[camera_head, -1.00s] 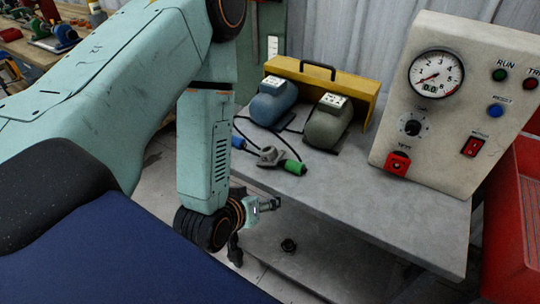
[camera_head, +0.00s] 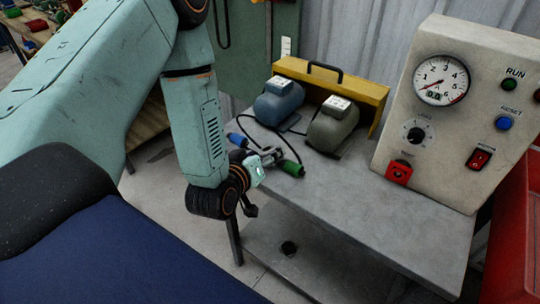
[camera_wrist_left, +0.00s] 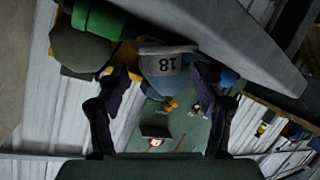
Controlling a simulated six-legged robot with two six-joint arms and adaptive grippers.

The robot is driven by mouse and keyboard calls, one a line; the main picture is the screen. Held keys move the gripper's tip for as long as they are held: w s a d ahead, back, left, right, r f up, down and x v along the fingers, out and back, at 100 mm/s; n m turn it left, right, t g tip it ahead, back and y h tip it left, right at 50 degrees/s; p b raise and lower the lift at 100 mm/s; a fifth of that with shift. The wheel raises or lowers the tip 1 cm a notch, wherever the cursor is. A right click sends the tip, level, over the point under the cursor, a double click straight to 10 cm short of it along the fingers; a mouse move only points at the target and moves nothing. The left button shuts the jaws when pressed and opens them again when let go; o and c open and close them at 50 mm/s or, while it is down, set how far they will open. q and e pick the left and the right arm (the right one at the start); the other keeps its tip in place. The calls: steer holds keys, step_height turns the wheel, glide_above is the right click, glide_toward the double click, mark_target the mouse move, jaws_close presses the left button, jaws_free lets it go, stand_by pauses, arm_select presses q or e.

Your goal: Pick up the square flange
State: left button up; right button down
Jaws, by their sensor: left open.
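The square flange (camera_head: 271,154) is a small grey part on the grey bench top, between a blue-ended and a green-ended cable. My left gripper (camera_head: 263,163) is at the bench's left edge, right beside the flange in the picture, and covers part of it. Whether they touch cannot be told. In the left wrist view the two dark fingers (camera_wrist_left: 160,98) stand wide apart with nothing between them. The flange cannot be made out clearly there. My right gripper is not in view.
A blue motor (camera_head: 279,101) and a grey-green motor (camera_head: 331,126) stand behind the flange, before a yellow bracket (camera_head: 365,98). A control panel (camera_head: 440,135) stands on the right and a red bin (camera_head: 515,235) beyond it. The bench front (camera_head: 385,235) is clear.

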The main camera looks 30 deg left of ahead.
mark_target(265, 152)
arm_select(q)
steer(key=x, duration=0.2)
steer(key=shift+w+f, duration=0.15)
steer(key=shift+w, duration=0.1)
steer(key=shift+w+a+f, duration=0.1)
steer(key=shift+a, duration=0.2)
steer(key=shift+w+d, duration=0.1)
steer(key=shift+d, duration=0.15)
steer(key=c, duration=0.7)
jaws_close()
